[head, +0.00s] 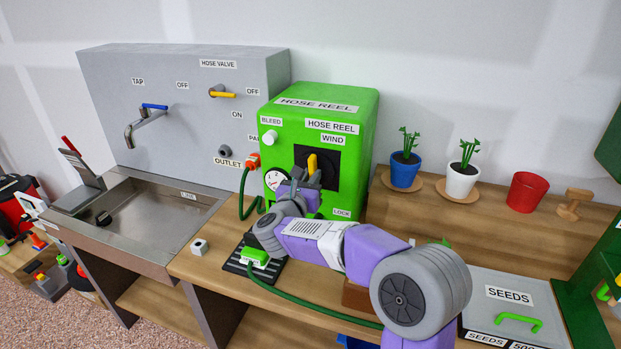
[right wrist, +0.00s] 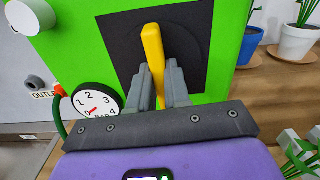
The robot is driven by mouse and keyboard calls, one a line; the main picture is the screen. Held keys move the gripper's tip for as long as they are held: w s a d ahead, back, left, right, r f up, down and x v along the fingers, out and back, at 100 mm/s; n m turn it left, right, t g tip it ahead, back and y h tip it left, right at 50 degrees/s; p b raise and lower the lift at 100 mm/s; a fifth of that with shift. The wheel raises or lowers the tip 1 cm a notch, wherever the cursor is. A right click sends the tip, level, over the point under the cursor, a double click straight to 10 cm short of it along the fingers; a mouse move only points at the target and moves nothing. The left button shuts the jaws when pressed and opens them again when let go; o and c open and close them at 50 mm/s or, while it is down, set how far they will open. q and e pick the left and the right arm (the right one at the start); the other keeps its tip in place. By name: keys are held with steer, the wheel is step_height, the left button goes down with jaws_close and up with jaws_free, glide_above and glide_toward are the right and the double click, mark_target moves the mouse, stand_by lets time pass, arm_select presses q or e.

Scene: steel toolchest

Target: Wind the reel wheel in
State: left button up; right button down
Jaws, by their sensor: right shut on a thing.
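The green hose reel box (head: 277,112) stands on the bench against the wall. On its front is a black square plate (head: 326,158) under the label WIND, with a yellow wheel handle (head: 312,162) in front of it. In the right wrist view the yellow handle (right wrist: 153,55) stands nearly upright, leaning slightly. My right gripper (head: 303,179) reaches the box front, and its grey fingers (right wrist: 160,85) are shut on the lower part of the yellow handle. My left gripper is not in view.
A gauge (right wrist: 97,104) and a white BLEED knob (head: 269,137) sit left of the handle. A green hose (head: 243,195) hangs from the outlet. The steel sink (head: 160,210) is at left. Potted plants (head: 404,169) and a red pot (head: 527,191) stand at right.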

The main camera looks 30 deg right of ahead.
steer(key=shift+m, duration=0.5)
steer(key=c, duration=1.1)
jaws_free()
steer(key=v, duration=0.7)
steer(key=shift+s+a+p, duration=0.15)
steer(key=shift+s+p, duration=0.1)
steer(key=shift+p, duration=0.05)
